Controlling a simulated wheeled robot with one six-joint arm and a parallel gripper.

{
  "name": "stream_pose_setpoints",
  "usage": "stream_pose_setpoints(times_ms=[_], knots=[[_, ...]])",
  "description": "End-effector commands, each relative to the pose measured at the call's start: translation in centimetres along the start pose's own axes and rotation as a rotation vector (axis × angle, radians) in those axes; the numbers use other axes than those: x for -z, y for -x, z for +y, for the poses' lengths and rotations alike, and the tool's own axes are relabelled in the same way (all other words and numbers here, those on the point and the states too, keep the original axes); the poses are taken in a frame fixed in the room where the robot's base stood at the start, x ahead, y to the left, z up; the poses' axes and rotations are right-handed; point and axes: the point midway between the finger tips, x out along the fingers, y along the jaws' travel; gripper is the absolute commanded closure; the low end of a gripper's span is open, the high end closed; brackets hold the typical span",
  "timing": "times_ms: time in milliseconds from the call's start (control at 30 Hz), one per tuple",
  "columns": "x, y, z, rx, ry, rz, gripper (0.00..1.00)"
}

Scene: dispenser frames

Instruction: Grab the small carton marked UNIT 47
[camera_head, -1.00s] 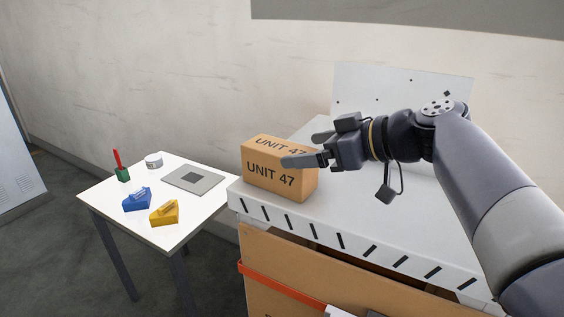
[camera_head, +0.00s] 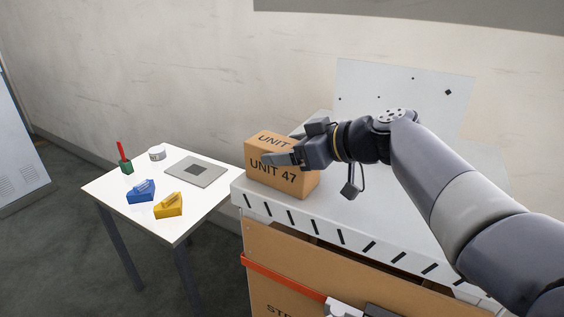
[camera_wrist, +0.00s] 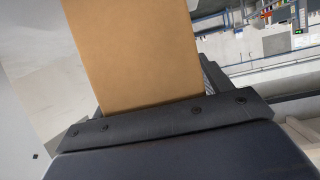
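The small carton (camera_head: 283,179) is a brown cardboard box with UNIT 47 printed on its front and top. It stands upright near the left end of the white slotted surface. My gripper (camera_head: 284,146) is at its upper part, one finger in front of the front face and the other behind it. The fingers look as wide apart as before, so I see it as open around the carton. In the wrist view the carton (camera_wrist: 135,50) fills the space between the fingers. The near finger covers part of the lettering.
The white slotted surface (camera_head: 330,231) has free room to the right. Below it is a large brown box (camera_head: 268,283) with an orange band. A lower white table (camera_head: 193,212) at left holds a blue block, a yellow block, a grey plate, a round tin and a green-and-red item. A wall stands behind.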

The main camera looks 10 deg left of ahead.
Motion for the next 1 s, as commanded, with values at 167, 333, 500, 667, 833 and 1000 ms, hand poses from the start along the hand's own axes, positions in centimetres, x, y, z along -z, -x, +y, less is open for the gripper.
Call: stream_pose_setpoints(times_ms=[167,333,500,667,833,1000], knots=[[0.0,0.0,0.0,0.0,0.0,0.0,0.41],[0.0,0.0,0.0,0.0,0.0,0.0,0.55],[0.0,0.0,0.0,0.0,0.0,0.0,0.69],[0.1,0.1,0.0,0.0,0.001,0.002,0.74],[0.4,0.2,0.0,-0.001,0.002,0.003,0.74],[2.5,1.1,0.0,-0.002,0.006,0.005,0.74]])
